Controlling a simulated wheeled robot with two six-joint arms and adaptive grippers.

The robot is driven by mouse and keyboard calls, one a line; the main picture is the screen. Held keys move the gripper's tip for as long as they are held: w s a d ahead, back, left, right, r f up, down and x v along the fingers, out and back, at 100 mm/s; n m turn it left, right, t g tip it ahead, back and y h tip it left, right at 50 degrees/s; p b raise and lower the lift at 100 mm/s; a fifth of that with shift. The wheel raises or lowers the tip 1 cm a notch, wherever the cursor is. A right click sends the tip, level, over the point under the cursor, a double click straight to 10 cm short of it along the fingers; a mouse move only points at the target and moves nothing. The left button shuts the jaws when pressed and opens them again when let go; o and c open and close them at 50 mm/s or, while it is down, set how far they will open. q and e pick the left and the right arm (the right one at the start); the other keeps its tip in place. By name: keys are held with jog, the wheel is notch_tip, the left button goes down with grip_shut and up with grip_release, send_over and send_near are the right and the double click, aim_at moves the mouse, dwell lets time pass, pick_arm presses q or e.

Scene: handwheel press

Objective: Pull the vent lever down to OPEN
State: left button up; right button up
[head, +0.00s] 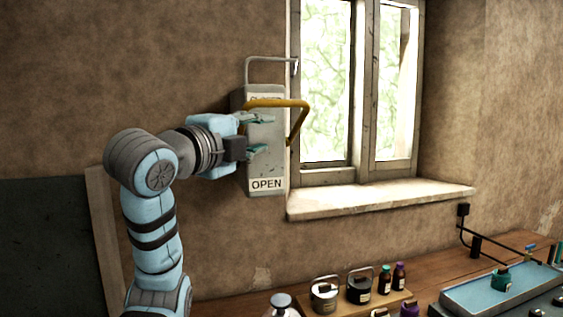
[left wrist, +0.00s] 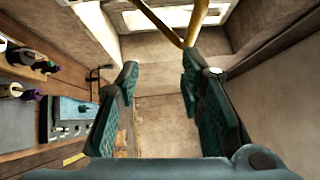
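The grey vent box (head: 265,170) is fixed to the wall left of the window. Its lower label reads OPEN (head: 266,184); the upper label is mostly hidden behind the lever. The yellow vent lever (head: 280,103) stands out from the upper part of the box, well above the OPEN label. My left gripper (head: 262,135) is in front of the box, just below the lever's upper bar, fingers apart one above the other. In the left wrist view the lever (left wrist: 160,22) crosses the top, beyond the open fingers (left wrist: 159,75), with nothing between them. My right gripper is not in view.
The window (head: 358,80) with its stone sill (head: 380,199) is right of the box. A thin metal bracket (head: 270,59) sits above the box. Below, a wooden bench (head: 345,287) carries tins, small bottles and a blue tray (head: 490,293).

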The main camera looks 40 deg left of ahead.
pick_arm(q)
send_near(277, 103)
jog(key=shift+t, duration=0.4)
jog(key=p+x, duration=0.1)
jog(key=x, duration=0.2)
jog(key=p+x, duration=0.2)
jog(key=x, duration=0.2)
jog(key=p+x, duration=0.1)
jog(key=x, duration=0.2)
jog(key=shift+w+a+f+p, duration=0.15)
jog(key=shift+w+f+p, duration=0.15)
jog(key=shift+w, duration=0.15)
jog(key=shift+w, duration=0.1)
jog(key=shift+w+f, duration=0.1)
grip_shut()
